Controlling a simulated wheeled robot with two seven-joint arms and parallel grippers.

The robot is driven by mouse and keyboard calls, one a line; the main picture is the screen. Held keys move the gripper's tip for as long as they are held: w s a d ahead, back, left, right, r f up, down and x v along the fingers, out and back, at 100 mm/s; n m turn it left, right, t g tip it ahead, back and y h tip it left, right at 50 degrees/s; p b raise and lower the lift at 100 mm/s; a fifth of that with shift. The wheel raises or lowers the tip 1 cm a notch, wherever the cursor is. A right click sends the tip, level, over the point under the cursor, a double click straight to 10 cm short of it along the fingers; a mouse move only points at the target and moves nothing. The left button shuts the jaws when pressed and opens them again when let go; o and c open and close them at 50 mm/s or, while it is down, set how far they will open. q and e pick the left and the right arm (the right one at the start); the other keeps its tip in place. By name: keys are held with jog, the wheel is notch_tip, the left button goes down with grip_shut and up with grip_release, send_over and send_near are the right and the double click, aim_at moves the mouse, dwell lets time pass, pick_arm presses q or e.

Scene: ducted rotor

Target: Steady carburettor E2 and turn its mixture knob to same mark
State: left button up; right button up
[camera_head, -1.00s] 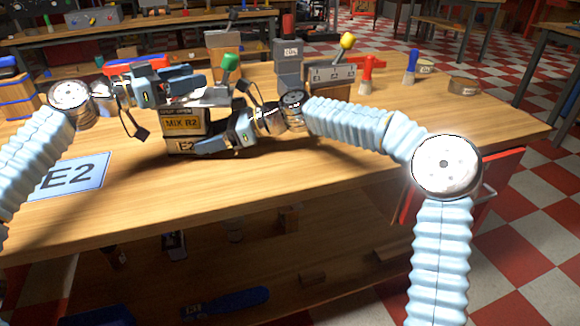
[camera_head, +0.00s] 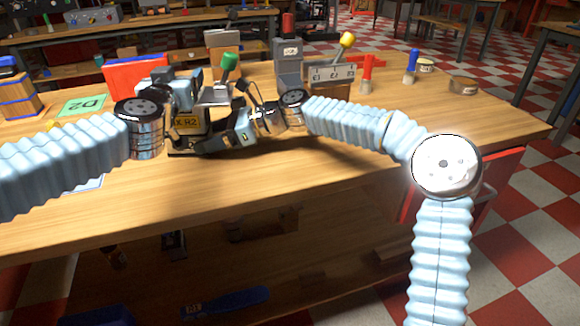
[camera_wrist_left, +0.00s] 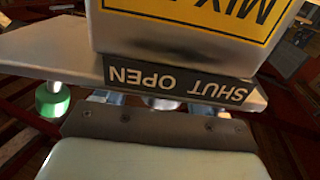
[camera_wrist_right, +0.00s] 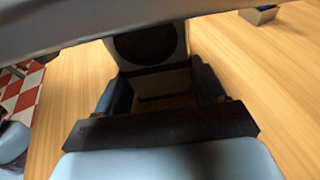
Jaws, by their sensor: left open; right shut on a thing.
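A small round silver part (camera_wrist_left: 162,103), perhaps the mixture knob, shows between my left fingers. My left gripper (camera_wrist_left: 155,100) is open close to that plate; contact cannot be told. My right gripper (camera_wrist_right: 163,88) is shut on the carburettor's lower body (camera_wrist_right: 162,82), low on its right side.
A green-knobbed lever (camera_head: 229,62) stands just behind the carburettor. A grey box with a yellow-knobbed lever (camera_head: 346,41), red (camera_head: 367,70) and blue (camera_head: 411,65) pegs are farther right. A green D2 card (camera_head: 82,106) lies left. The front table strip (camera_head: 300,190) is clear.

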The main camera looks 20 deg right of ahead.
pick_arm(q)
jog(key=v, duration=1.2)
jog(key=s+d+f+m+g+h, duration=0.2)
jog(key=s+d+f+g+h, duration=0.1)
jog(key=s+d, duration=0.5)
jog(key=s+d+f+m+g+h, duration=0.3)
jog(key=s+d+g+h, duration=0.1)
jog(key=s+d, duration=0.4)
jog(key=shift+s+d+g, duration=0.35)
jog(key=shift+d+g, duration=0.45)
jog(key=shift+d, duration=0.1)
